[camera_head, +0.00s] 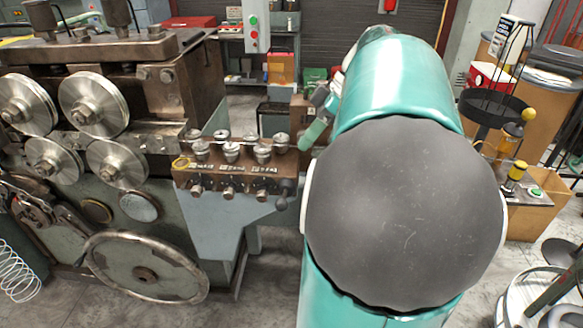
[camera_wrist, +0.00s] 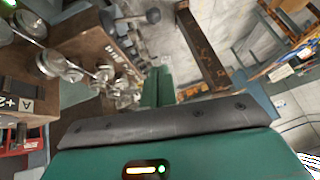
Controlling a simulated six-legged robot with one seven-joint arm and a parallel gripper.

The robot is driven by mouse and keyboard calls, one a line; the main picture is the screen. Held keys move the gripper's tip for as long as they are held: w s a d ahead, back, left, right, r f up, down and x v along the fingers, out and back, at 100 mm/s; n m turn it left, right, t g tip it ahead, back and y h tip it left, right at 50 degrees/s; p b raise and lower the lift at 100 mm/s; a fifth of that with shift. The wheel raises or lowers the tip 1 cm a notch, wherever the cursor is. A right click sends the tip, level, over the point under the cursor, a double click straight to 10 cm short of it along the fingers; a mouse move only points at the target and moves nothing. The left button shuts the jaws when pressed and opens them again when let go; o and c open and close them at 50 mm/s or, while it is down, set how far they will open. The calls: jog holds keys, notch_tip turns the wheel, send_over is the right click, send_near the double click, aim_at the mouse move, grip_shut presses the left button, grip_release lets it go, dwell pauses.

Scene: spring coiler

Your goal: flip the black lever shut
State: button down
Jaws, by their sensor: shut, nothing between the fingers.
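The black lever (camera_head: 284,192) is a short arm with a round black knob, at the right end of the brown valve block (camera_head: 225,184). In the head view its knob hangs low. In the wrist view the lever (camera_wrist: 151,15) shows at the top, its knob sticking out from the block's side. My gripper (camera_head: 304,144) is above and slightly right of the block's right end, partly hidden by my teal arm. In the wrist view its teal fingers (camera_wrist: 158,72) are together and empty, apart from the lever and beside the block.
Several metal knobs (camera_head: 232,151) stand on the block's top, close to my gripper. The coiler's large rollers (camera_head: 93,105) and handwheel (camera_head: 146,267) are to the left. A box with a yellow-topped control (camera_head: 518,170) stands at the right. Bare floor shows below the block.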

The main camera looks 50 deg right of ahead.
send_over(283, 201)
jog(key=w+d, duration=0.1)
notch_tip(283, 201, down, 8)
jog(key=shift+d+r, duration=0.15)
jog(key=shift+r, duration=0.05)
jog(key=f, duration=0.3)
jog(key=shift+s+f, duration=0.35)
jog(key=shift+f, duration=0.2)
